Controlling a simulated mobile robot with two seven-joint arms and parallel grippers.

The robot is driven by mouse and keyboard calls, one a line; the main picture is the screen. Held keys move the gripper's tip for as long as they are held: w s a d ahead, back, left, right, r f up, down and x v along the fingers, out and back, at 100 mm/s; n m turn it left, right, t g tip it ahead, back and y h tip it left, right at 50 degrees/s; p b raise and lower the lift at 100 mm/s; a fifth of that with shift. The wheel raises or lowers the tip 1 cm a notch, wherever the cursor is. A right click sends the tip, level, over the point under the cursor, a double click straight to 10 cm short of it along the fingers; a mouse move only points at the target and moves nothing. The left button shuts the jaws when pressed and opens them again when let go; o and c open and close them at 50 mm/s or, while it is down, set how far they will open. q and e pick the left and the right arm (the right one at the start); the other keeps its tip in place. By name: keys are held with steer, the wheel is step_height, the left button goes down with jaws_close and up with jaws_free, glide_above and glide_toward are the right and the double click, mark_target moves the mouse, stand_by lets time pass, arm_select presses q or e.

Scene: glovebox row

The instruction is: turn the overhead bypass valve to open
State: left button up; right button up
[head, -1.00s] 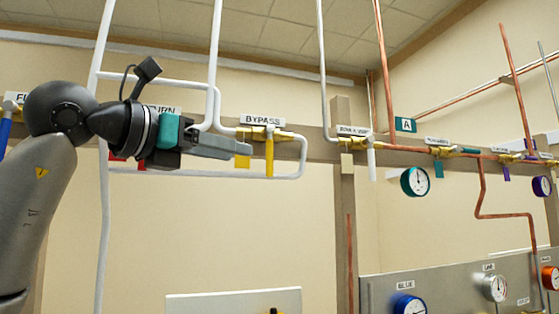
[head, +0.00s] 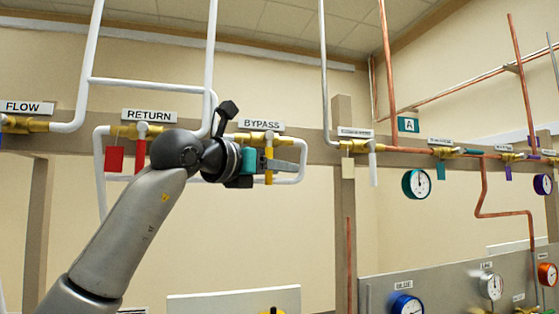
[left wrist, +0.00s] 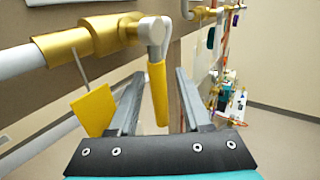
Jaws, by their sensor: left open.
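The bypass valve (head: 257,138) is a brass body on the white pipe under the BYPASS label (head: 262,125). Its yellow lever (head: 269,143) hangs straight down, across the pipe. In the left wrist view the lever (left wrist: 158,92) hangs between the two open fingers of my left gripper (left wrist: 158,76), with gaps visible at both sides. The brass valve body (left wrist: 80,45) and a yellow tag (left wrist: 93,110) are also there. In the head view my left gripper (head: 288,168) points right, over the lower part of the lever. My right gripper is not in view.
To the left are the RETURN valve (head: 137,131) with a red tag (head: 114,159) and the FLOW valve (head: 22,124). To the right, another valve has a white lever (head: 373,168). White pipes surround the bypass. Gauges and copper pipes fill the right side.

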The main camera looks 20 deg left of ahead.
arm_select(q)
steer(key=shift+w+d, duration=0.1)
steer(key=shift+w, duration=0.25)
steer(key=shift+c, duration=0.3)
jaws_close()
stand_by(1.0)
